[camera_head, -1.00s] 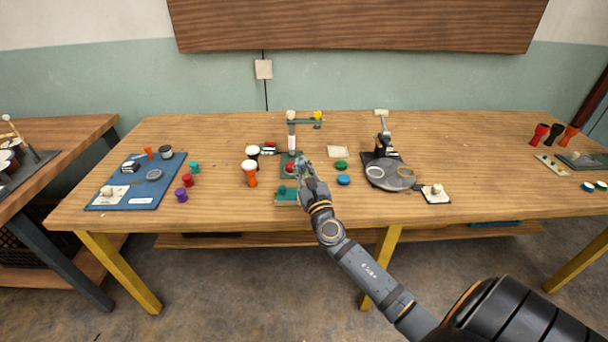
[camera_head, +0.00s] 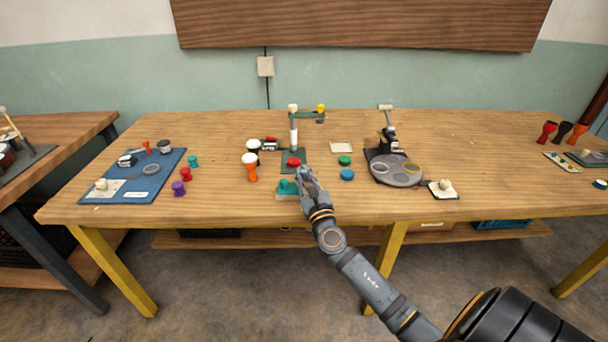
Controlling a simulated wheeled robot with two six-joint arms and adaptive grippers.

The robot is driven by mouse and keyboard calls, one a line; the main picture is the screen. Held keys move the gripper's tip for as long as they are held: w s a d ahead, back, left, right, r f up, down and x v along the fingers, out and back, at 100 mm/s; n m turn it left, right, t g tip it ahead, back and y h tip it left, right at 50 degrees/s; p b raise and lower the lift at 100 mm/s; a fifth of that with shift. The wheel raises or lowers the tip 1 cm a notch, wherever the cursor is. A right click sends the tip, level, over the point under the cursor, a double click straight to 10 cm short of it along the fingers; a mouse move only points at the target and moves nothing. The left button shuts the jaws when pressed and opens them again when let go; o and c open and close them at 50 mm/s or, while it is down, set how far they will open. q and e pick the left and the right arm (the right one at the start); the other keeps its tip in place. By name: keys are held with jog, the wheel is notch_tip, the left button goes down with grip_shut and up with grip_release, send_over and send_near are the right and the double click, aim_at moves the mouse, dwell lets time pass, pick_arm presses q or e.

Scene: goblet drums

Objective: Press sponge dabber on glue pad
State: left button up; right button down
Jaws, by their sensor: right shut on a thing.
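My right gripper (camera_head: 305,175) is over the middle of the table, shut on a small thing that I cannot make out. It is just nearer to me than a red round piece (camera_head: 294,162) and right beside a teal block with a knob (camera_head: 287,188). I cannot tell whether it touches either. A small cream knob (camera_head: 445,184) sits on a white pad with a dark edge (camera_head: 440,194) at the right. Another cream knob (camera_head: 102,184) is on a pale sheet at the left. I cannot tell for sure which is the dabber or glue pad. My left gripper is out of view.
A post with an arm (camera_head: 294,132) stands behind my gripper. Orange and white goblet drums (camera_head: 251,171) stand to its left. Green (camera_head: 344,160) and blue (camera_head: 347,175) discs and a grey turntable stand (camera_head: 397,173) are to its right. A blue mat (camera_head: 142,193) lies far left.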

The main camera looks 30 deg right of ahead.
aim_at(304, 170)
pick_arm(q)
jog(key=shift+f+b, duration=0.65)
pick_arm(e)
jog(key=shift+f, duration=0.75)
dwell(0.9)
jog(key=shift+r, duration=0.1)
jog(key=shift+r+p, duration=1.2)
jog(key=shift+p, duration=0.05)
notch_tip(304, 170, up, 3)
jog(key=shift+f+p, duration=0.2)
jog(key=shift+p, duration=1.05)
notch_tip(304, 170, up, 2)
jog(key=shift+r+p, duration=0.1)
jog(key=shift+p, duration=0.95)
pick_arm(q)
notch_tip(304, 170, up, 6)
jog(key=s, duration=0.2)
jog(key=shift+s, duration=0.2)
